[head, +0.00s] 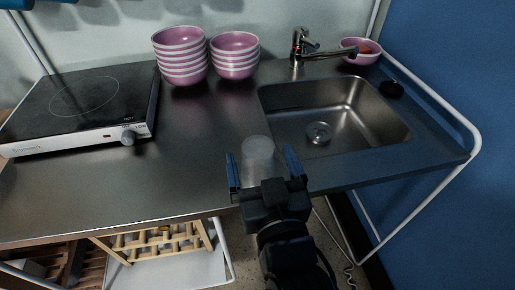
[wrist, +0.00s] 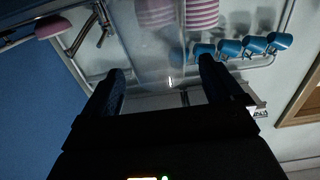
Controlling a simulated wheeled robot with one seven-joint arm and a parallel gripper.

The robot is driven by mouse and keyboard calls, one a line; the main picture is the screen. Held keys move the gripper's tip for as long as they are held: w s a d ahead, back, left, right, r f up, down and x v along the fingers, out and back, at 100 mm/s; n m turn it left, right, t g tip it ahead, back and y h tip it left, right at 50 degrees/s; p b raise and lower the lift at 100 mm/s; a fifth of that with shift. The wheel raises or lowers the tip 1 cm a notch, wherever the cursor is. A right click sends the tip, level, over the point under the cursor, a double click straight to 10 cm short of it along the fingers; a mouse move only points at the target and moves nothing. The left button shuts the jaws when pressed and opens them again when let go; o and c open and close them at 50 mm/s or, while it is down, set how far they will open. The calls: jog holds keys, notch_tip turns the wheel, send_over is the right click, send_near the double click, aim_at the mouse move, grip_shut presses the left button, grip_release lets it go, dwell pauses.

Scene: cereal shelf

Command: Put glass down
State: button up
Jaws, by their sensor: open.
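A clear glass (head: 258,152) shows in the head view between the two blue fingers of my gripper (head: 263,163), near the front edge of the steel counter (head: 190,150). My gripper is open, with a finger on either side of the glass. In the wrist view the see-through glass (wrist: 166,55) lies between and beyond the fingertips of my gripper (wrist: 162,78). The base of the glass is hard to make out, so I cannot tell if it touches the counter.
The sink (head: 350,115) with its tap (head: 305,48) is right of the glass. Two stacks of pink bowls (head: 181,58) (head: 234,57) stand at the back. A hot plate (head: 85,105) is at left. A pink bowl (head: 358,50) sits behind the sink. Counter left of the glass is clear.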

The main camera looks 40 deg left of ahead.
jog(key=shift+v, duration=1.6)
jog(key=s+d+f+m+t+h, duration=0.1)
jog(key=s+d+f+m+h, duration=0.15)
jog(key=d, duration=0.55)
jog(key=s+d+f+m+t+h, duration=0.1)
jog(key=d+f+h, duration=0.15)
jog(key=d, duration=0.45)
jog(key=s+d+f+m+t+h, duration=0.1)
jog(key=s+d+f, duration=0.15)
jog(key=d, duration=0.55)
jog(key=s+d+r+m+h, duration=0.3)
jog(key=s+d+m+h, duration=0.2)
jog(key=s+d, duration=1)
jog(key=s+h, duration=0.2)
jog(key=s, duration=0.1)
jog(key=shift+r+h, duration=0.15)
jog(key=shift+h, duration=0.15)
jog(key=shift+d, duration=0.15)
